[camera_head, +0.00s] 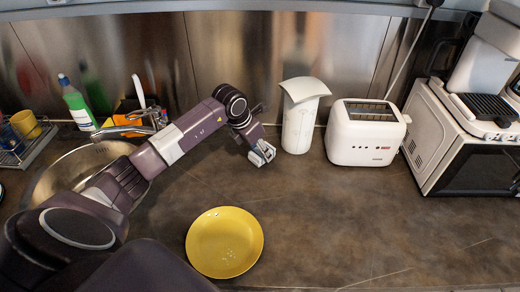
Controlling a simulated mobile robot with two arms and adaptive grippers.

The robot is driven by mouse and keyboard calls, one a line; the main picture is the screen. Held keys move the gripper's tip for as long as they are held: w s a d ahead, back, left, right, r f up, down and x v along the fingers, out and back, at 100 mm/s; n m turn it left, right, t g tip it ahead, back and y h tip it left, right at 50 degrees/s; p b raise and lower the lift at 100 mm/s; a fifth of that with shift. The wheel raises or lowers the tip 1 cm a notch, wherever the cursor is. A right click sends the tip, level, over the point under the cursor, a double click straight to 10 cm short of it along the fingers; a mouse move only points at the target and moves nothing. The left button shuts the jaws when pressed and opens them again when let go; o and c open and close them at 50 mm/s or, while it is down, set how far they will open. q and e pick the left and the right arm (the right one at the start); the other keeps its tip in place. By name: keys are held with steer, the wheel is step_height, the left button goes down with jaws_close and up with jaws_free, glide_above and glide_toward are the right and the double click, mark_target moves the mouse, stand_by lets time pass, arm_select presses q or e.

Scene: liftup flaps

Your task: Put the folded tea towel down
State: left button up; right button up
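I cannot make out a folded tea towel with certainty. A curved white sheet-like piece (305,88) sits on top of a white upright canister (299,125) near the back wall; I cannot tell whether it is cloth or a lid. My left arm reaches in from the left, and its gripper (262,154) is over the worktop, just left of the canister and apart from it. The fingers are small and seen at an angle, so their opening is unclear. No held cloth shows there. My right gripper is out of view.
A yellow plate (224,242) lies at the front middle of the dark worktop (350,225). A white toaster (363,133) and a microwave (460,145) stand right. A sink (70,172), partly behind my arm, and a green bottle (77,105) are left. The front right is clear.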

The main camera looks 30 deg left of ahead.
arm_select(q)
steer(key=shift+f, duration=0.3)
steer(key=o, duration=1)
steer(key=shift+r, duration=0.2)
steer(key=b+v, duration=0.2)
steer(key=v, duration=1)
steer(key=shift+f+b, duration=0.1)
steer(key=shift+b, duration=0.2)
